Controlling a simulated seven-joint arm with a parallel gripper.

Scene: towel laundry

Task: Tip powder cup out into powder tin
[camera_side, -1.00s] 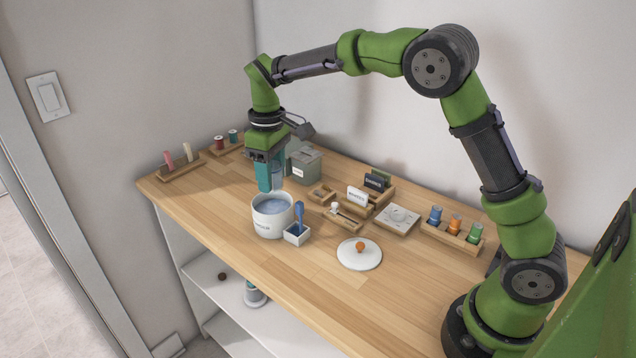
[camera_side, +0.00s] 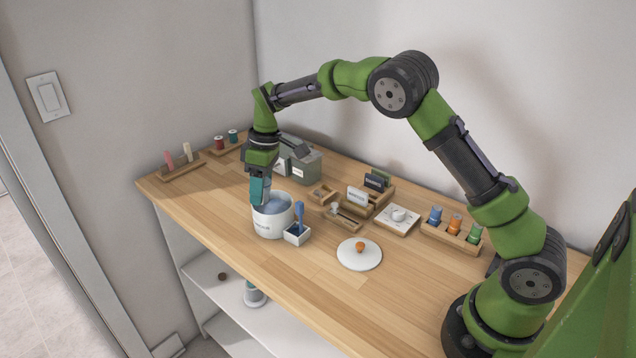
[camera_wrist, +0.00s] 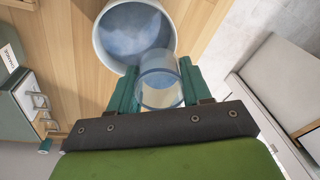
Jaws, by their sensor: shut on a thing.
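The powder tin (camera_side: 270,222) is a white round tub with dark lettering, standing open near the table's front edge. Pale blue powder (camera_wrist: 130,30) shows inside it in the wrist view. My gripper (camera_side: 262,198) is at the tin's rear left rim, its teal fingers pointing down. It is shut on the powder cup (camera_wrist: 160,78), a clear cylinder between the fingers in the wrist view. The cup overlaps the tin's rim in that view; whether they touch I cannot tell. How much powder the cup holds is unclear.
A small white box with a blue scoop (camera_side: 299,215) stands right beside the tin. A white lid with an orange knob (camera_side: 359,254) lies farther right. Grey-green bins (camera_side: 302,165) stand behind, with wooden holders along the wall. The front right of the table is clear.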

